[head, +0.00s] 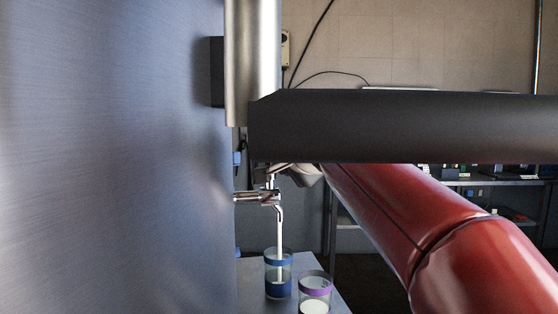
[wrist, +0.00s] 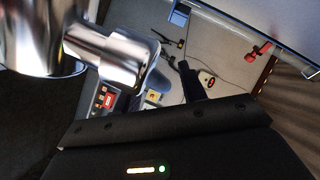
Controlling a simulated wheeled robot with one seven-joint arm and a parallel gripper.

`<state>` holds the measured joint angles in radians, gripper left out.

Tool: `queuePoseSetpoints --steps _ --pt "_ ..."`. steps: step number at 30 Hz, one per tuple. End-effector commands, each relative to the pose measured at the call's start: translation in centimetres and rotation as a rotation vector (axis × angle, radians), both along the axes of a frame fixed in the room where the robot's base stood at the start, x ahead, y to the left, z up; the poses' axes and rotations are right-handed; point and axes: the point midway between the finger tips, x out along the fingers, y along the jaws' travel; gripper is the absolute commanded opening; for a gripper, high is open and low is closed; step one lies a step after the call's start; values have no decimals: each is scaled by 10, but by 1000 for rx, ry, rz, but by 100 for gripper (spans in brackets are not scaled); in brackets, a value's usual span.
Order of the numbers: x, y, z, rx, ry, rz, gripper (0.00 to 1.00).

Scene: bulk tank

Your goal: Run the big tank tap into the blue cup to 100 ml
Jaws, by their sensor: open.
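The metal tap (head: 258,197) sticks out of the big brushed-steel tank (head: 110,160). A thin white stream runs from its spout straight down into the blue-banded cup (head: 278,261), which stands upright below. The liquid level in that cup is hard to read against its lower blue part. My gripper (head: 306,174) is at the tap's upper right, partly hidden behind a dark bar; it is open, and its fingertips are not clear. In the wrist view, shiny metal (wrist: 105,55), apparently part of the tap, is close at upper left. I cannot tell whether my gripper touches it.
A purple-banded cup (head: 315,290) holding white liquid stands just right of the blue one on a small grey table (head: 250,270). My red arm fills the right foreground. A shelf (head: 480,183) with assorted items stands at the back right.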

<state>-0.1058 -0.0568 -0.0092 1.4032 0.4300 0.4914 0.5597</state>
Motion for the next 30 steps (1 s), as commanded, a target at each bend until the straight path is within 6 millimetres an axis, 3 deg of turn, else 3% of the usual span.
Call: queuePoseSetpoints --steps 15,30 --pt "-67 -21 16 0 -2 -1 41" --pt "-71 -22 17 0 -1 -1 41"
